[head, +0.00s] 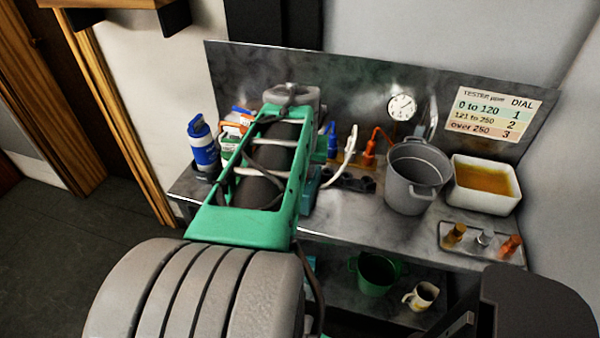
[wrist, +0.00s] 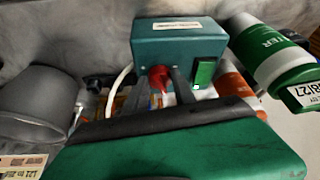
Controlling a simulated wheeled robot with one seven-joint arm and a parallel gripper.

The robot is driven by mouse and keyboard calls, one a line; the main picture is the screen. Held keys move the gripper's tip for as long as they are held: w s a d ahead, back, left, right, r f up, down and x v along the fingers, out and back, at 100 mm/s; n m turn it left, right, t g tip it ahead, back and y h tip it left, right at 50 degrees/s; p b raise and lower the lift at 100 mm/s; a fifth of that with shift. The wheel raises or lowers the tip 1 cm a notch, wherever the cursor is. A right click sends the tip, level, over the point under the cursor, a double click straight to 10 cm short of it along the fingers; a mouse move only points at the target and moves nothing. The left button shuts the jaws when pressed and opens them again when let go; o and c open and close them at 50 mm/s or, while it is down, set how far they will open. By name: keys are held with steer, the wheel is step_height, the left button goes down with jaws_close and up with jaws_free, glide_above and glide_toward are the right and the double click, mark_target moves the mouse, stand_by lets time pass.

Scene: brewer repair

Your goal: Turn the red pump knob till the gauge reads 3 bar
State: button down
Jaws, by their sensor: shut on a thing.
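In the wrist view the red pump knob (wrist: 158,76) sticks out of the front of a teal pump box (wrist: 178,42). My gripper (wrist: 161,84) has a dark finger on each side of the knob and is shut on it. A green switch (wrist: 204,72) sits beside the knob on the box. In the head view my arm hides the knob and the gripper, and only a side of the teal box (head: 309,192) shows. A round white gauge (head: 402,106) is on the metal back panel. Its marks are too small for me to read.
A grey pot (head: 417,178), a white tub of amber liquid (head: 486,184) and a tray of small fittings (head: 482,243) stand right on the bench. A blue-and-white bottle (head: 203,145) stands left. A dial chart (head: 495,115) hangs behind. A green bucket (head: 376,275) and mug (head: 422,296) are below.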

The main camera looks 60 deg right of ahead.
steer(key=n, duration=0.2)
steer(key=n+t+y, duration=0.1)
steer(key=shift+s+f+n, duration=0.1)
steer(key=shift+s+n, duration=0.15)
steer(key=shift+n, duration=0.05)
steer(key=n+t+y+p, duration=0.1)
steer(key=n, duration=0.3)
steer(key=shift+d, duration=0.15)
steer(key=shift+n, duration=0.3)
steer(key=c, duration=1)
jaws_free()
steer(key=shift+c, duration=0.2)
steer(key=p+v, duration=0.1)
steer(key=v, duration=0.7)
